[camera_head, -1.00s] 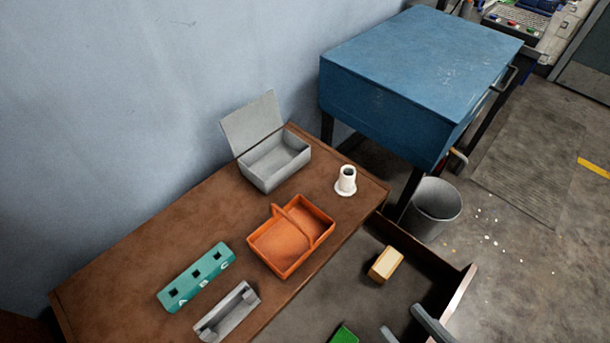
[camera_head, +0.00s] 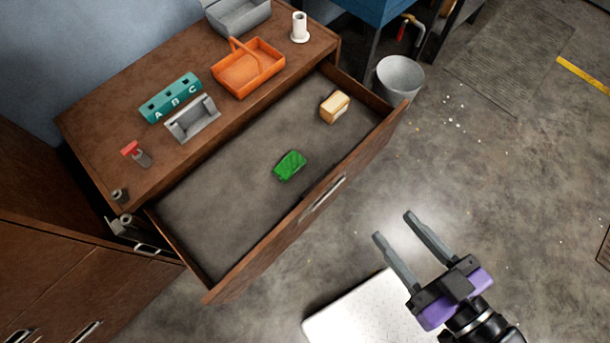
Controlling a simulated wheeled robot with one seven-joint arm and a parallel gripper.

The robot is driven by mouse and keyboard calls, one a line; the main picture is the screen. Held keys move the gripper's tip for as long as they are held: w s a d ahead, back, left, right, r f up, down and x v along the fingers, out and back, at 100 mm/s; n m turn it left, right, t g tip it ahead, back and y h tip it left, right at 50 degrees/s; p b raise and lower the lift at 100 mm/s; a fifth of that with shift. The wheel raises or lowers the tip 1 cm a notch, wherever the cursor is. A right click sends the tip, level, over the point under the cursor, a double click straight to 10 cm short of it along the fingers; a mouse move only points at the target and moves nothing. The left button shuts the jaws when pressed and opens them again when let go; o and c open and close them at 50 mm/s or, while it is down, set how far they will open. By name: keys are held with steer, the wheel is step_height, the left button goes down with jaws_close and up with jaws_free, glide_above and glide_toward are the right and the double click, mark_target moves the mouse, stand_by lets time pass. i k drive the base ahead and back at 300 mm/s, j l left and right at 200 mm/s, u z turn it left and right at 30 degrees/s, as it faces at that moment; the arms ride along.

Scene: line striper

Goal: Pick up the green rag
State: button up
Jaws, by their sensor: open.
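The green rag (camera_head: 290,166) is a small bright green folded cloth. It lies on the floor of the open drawer (camera_head: 225,197), near the drawer's front wall. My gripper (camera_head: 393,224) is to the right of and outside the drawer, apart from the rag. Its two grey fingers are spread, with nothing between them.
A tan block (camera_head: 334,106) lies in the drawer, right of the rag. The drawer front (camera_head: 320,195) stands between my gripper and the rag. On the desk are an orange basket (camera_head: 247,70), a teal ABC block (camera_head: 170,97) and a grey holder (camera_head: 192,120). A bin (camera_head: 399,78) stands behind.

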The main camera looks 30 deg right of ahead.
mark_target(294, 161)
steer(key=k, duration=0.5)
steer(key=i+j+z, duration=0.15)
steer(key=j, duration=0.3)
steer(key=i+j+z, duration=0.15)
steer(key=j, duration=0.35)
steer(key=i+j+z, duration=0.15)
steer(key=j, duration=0.35)
steer(key=i+j+z, duration=0.15)
steer(key=j, duration=0.4)
steer(key=i+j+z, duration=0.15)
steer(key=j, duration=0.4)
steer(key=j+z, duration=0.15)
steer(key=j, duration=0.4)
steer(key=i+l, duration=0.1)
steer(key=i, duration=0.2)
steer(key=z, duration=0.05)
